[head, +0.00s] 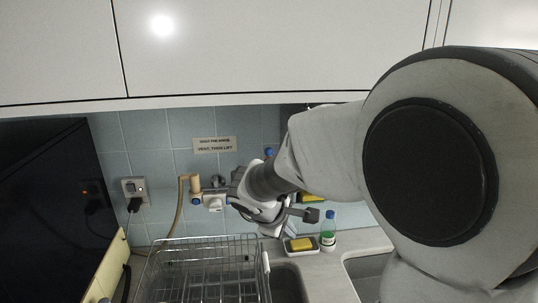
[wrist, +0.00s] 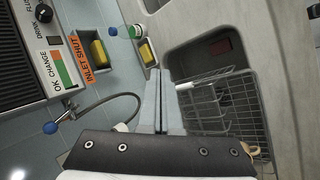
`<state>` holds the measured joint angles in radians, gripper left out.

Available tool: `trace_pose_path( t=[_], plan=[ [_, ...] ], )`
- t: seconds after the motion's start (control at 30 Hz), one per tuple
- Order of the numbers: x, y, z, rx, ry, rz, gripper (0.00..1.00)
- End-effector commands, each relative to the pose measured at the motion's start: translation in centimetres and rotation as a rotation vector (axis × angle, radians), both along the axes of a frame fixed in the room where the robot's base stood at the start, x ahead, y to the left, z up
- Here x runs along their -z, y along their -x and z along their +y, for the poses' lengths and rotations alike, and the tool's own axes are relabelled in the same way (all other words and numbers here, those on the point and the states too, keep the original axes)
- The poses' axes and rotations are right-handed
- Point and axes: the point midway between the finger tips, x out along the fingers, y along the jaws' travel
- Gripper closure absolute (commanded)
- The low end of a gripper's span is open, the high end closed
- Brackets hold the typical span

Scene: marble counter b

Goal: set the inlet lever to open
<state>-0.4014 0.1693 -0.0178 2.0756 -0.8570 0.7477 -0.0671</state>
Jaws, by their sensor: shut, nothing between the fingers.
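My gripper (wrist: 162,76) is shut and empty in the wrist view, its two grey fingers together. In the head view my gripper (head: 268,214) is near the tiled wall, its fingertips unclear. A blue ball-shaped knob (wrist: 50,128) is left of the fingers in the wrist view, apart from them, with a thin grey stem or tube; I cannot tell surely whether it is the inlet lever. A blue spot (head: 268,152) shows above my gripper in the head view. An orange label (wrist: 88,60) reads "INLET SHUT", beside a panel (wrist: 52,50) with a green and red indicator.
A wire dish rack (head: 200,268) stands below my gripper at the left. A yellow sponge (head: 300,244) and a blue-capped bottle (head: 328,232) are on the counter. A white valve body (head: 213,203) with a hose, and a socket (head: 135,188), are on the wall. Cabinets (head: 270,45) hang above.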

Motion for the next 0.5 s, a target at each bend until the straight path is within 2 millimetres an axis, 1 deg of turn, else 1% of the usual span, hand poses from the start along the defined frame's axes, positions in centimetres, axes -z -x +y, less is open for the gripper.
trace_pose_path(
  t=[0.1, 0.2, 0.27, 0.37, 0.47, 0.5],
  plan=[
    [1.8, -2.2, 1.1, 0.128, -0.266, -0.089, 1.00],
    [2.6, -4.0, 2.3, 0.245, -0.501, -0.160, 1.00],
    [2.8, -5.1, 2.9, 0.321, -0.645, -0.200, 1.00],
    [2.4, -7.0, 3.6, 0.452, -0.890, -0.264, 1.00],
    [1.2, -9.0, 3.7, 0.587, -1.143, -0.325, 1.00],
    [0.5, -9.7, 3.6, 0.640, -1.244, -0.349, 1.00]
  ],
)
